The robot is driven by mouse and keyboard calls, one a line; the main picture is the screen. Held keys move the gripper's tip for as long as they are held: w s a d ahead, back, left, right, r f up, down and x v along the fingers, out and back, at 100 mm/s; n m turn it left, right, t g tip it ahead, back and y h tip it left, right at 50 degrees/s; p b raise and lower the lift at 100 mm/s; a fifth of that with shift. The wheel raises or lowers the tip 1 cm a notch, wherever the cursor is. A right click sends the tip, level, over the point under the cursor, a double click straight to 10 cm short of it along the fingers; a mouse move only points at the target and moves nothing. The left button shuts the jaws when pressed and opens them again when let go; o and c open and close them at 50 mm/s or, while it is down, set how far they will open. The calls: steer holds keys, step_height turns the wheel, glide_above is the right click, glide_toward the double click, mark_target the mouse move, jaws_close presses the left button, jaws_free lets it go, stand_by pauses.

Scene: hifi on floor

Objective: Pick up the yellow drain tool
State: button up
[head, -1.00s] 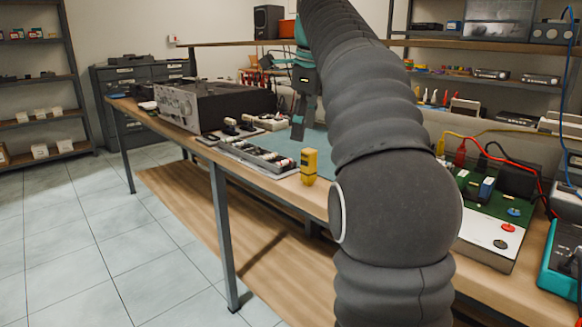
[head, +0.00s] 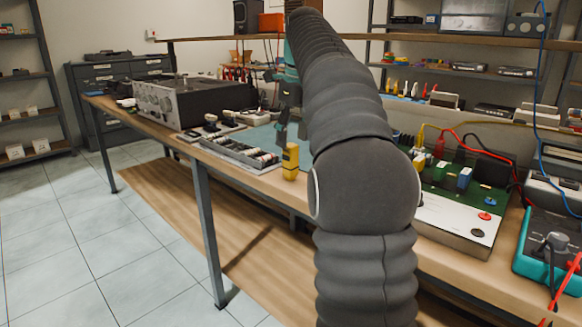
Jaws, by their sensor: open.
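A small upright yellow tool (head: 290,162) stands near the front edge of the wooden workbench, just right of a tray of parts. I take it to be the yellow drain tool. My gripper (head: 281,132) points down just above and slightly left of its top in the picture. The jaws are open and nothing shows between them. Whether a fingertip touches the tool is too small to tell. My grey sleeved arm hides the bench to the right of the tool.
A parts tray (head: 238,152) lies close on the left, with a silver-black instrument (head: 165,100) beyond. A green circuit board unit (head: 455,205) and a teal meter (head: 550,245) with cables stand on the right. A teal mat (head: 255,136) lies behind the tool.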

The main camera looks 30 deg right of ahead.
mark_target(289, 163)
steer(key=shift+w+a+f+b, duration=0.1)
steer(key=shift+w+f+b, duration=0.15)
steer(key=shift+f, duration=1)
steer(key=shift+w+a+f+b, duration=0.1)
steer(key=shift+f+b, duration=0.3)
steer(key=shift+f, duration=0.85)
steer(key=shift+w+f+b, duration=0.2)
steer(key=shift+f+b, duration=0.1)
steer(key=shift+f, duration=0.95)
jaws_close()
